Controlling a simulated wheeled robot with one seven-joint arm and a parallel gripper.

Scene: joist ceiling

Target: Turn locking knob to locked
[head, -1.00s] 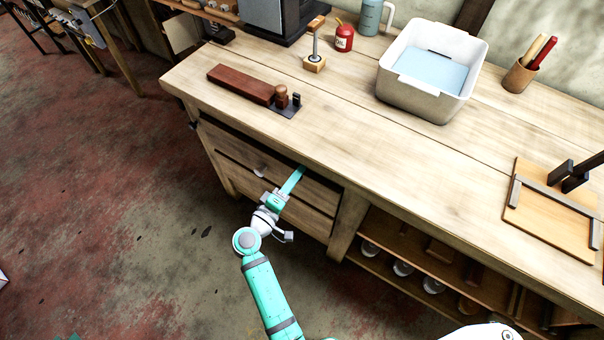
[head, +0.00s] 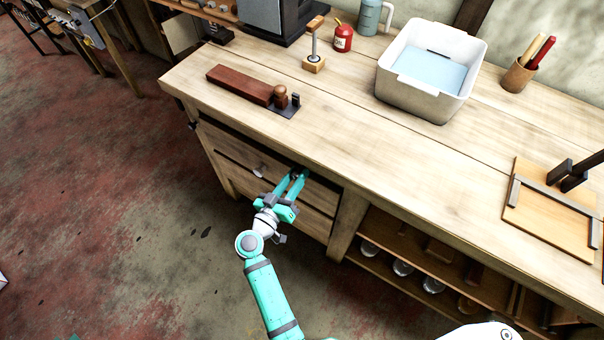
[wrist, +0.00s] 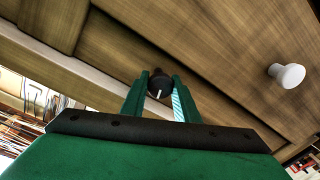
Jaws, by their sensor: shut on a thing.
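The locking knob (wrist: 159,86) is a small dark round knob on the wooden front below the bench top, with a pale line on its face. In the wrist view it sits between the two green fingertips of my gripper (wrist: 160,92), which is shut on it. The pale line points roughly down toward the gripper in that view. In the head view my gripper (head: 293,180) reaches the upper drawer front (head: 240,150) near its right end, and its fingers hide the knob.
A white round drawer pull (wrist: 287,75) is to the right in the wrist view. The bench top (head: 400,155) overhangs the drawers and holds a white bin (head: 415,98) and a reddish wooden block (head: 240,84). An open shelf (head: 365,253) is right of the drawers.

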